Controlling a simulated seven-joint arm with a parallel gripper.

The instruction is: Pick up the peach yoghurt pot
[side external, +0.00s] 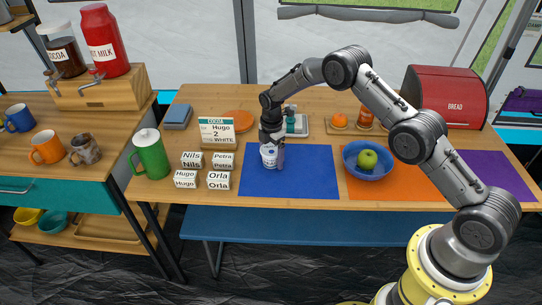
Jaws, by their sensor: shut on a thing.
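A small white pot (269,158) with bluish markings is at the upper left part of the blue mat (310,181). Its label is too small to read, so I cannot tell whether it is the peach one. My gripper (272,147) points down over the pot and is shut on it. The fingers hide part of the pot. I cannot tell whether its base touches the mat. Behind my gripper, a pale tray (303,131) holds teal and white items, partly hidden by the arm.
Name blocks (219,181) and a green jug (150,154) stand to the left, with a menu card (217,131) behind. A blue bowl (351,173) with a green apple (367,159) stands on the orange mat (410,188). A red bread bin (447,96) stands at the back right.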

